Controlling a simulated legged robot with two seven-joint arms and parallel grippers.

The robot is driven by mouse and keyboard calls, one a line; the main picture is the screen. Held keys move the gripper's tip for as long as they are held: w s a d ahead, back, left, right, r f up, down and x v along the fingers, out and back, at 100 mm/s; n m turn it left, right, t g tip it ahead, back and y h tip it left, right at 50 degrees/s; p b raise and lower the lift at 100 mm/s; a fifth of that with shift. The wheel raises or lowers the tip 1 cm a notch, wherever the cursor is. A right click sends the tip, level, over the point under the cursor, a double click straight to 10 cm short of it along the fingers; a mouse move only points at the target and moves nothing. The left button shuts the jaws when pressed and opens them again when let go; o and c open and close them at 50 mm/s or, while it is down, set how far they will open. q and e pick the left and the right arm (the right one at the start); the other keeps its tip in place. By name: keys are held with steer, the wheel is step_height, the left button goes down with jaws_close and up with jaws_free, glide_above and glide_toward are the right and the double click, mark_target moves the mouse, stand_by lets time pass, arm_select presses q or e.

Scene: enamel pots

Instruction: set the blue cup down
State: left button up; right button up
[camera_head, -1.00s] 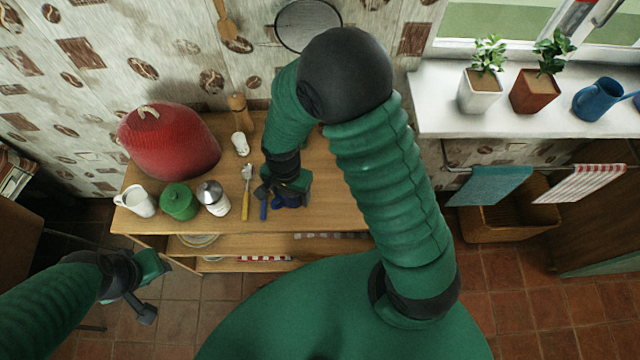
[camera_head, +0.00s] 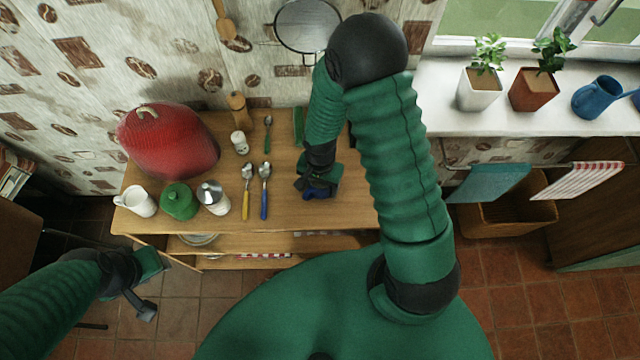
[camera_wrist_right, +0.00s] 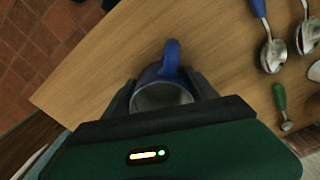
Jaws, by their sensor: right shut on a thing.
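The blue cup (camera_wrist_right: 161,92) is between the fingers of my right gripper (camera_wrist_right: 163,98) in the right wrist view, its handle pointing away from the palm and its open rim partly showing. In the head view my right gripper (camera_head: 318,180) is over the right part of the wooden counter (camera_head: 345,214), and only a bit of the blue cup (camera_head: 315,193) shows below it. Whether the cup touches the wood is hard to tell. My left gripper (camera_head: 150,285) hangs over the tiled floor at the lower left, its two fingers apart with nothing between them.
A yellow-handled spoon (camera_head: 246,190) and a blue-handled spoon (camera_head: 264,190) lie left of my right gripper. A white sugar shaker (camera_head: 213,197), green pot (camera_head: 179,201) and white mug (camera_head: 139,200) stand further left. The counter's front right is bare wood.

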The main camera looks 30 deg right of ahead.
steer(key=o, duration=1.3)
steer(key=shift+a, duration=0.1)
steer(key=o, duration=0.3)
steer(key=shift+a, duration=0.15)
steer(key=shift+o, duration=0.2)
